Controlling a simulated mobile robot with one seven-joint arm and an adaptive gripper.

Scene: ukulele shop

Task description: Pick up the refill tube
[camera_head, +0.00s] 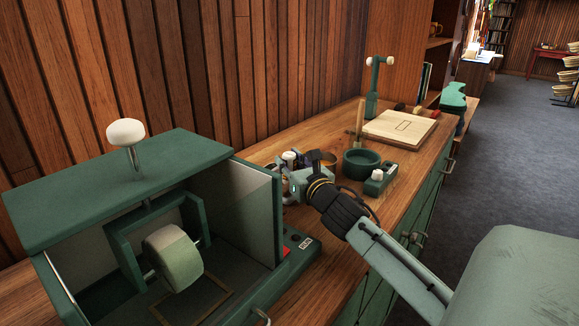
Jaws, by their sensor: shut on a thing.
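My gripper (289,187) is low over the wooden workbench (400,185), just right of the green machine housing. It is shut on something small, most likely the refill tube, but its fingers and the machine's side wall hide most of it. I cannot make out the tube's shape or whether it touches the bench. Small things with pale and dark tops (290,157) stand close behind the gripper, and I cannot tell them apart clearly.
The green housing (120,175) with a pale wheel (173,259) fills the left. A brass cup (327,160), a green round dish (361,162) and a small green block with a white knob (380,178) stand near my gripper. A wooden board (400,128) lies farther back. The bench's right front is clear.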

